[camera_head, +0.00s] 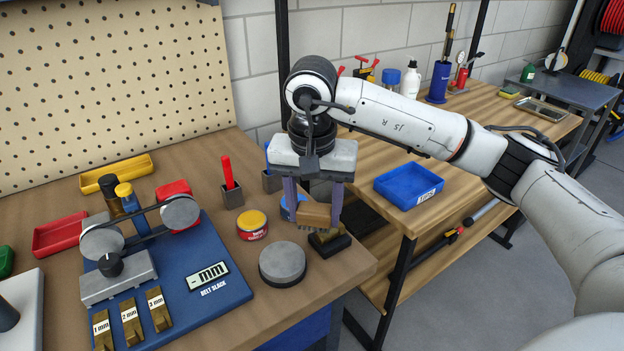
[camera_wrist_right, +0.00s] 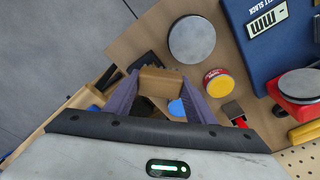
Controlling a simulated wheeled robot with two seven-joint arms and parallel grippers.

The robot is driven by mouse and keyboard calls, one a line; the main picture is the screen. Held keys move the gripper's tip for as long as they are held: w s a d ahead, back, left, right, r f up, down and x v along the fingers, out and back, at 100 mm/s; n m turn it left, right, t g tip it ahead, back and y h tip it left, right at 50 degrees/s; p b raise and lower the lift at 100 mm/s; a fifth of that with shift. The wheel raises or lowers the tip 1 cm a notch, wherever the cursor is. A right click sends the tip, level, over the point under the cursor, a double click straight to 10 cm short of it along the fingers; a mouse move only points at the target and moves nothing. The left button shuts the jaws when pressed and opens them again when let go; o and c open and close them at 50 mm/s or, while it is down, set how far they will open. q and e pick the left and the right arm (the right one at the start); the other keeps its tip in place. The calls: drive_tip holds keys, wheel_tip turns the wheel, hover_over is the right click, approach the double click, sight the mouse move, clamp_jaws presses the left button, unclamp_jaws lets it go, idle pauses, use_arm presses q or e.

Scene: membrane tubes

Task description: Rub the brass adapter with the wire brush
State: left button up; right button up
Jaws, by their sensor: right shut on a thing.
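My right gripper (camera_head: 312,207) is shut on the wire brush (camera_head: 314,215), a wooden block with bristles pointing down. The brush also shows between the purple fingers in the right wrist view (camera_wrist_right: 162,82). Just below and beside it, near the bench's front right corner, is a small dark block (camera_head: 330,243) with a brass-coloured part (camera_head: 327,235), which looks like the brass adapter. The bristles are right over or at the brass part; I cannot tell whether they touch. The brush partly hides the adapter. My left gripper is not in view.
A grey round disc (camera_head: 283,264) and a red tin with yellow lid (camera_head: 252,224) stand left of the brush. The blue belt gauge (camera_head: 225,290) fills the bench further left. A blue tray (camera_head: 408,185) sits on the right bench. A gap separates the benches.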

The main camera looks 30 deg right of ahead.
drive_tip(key=shift+r+p, duration=1.4)
drive_tip(key=shift+r, duration=1.3)
drive_tip(key=shift+f, duration=0.1)
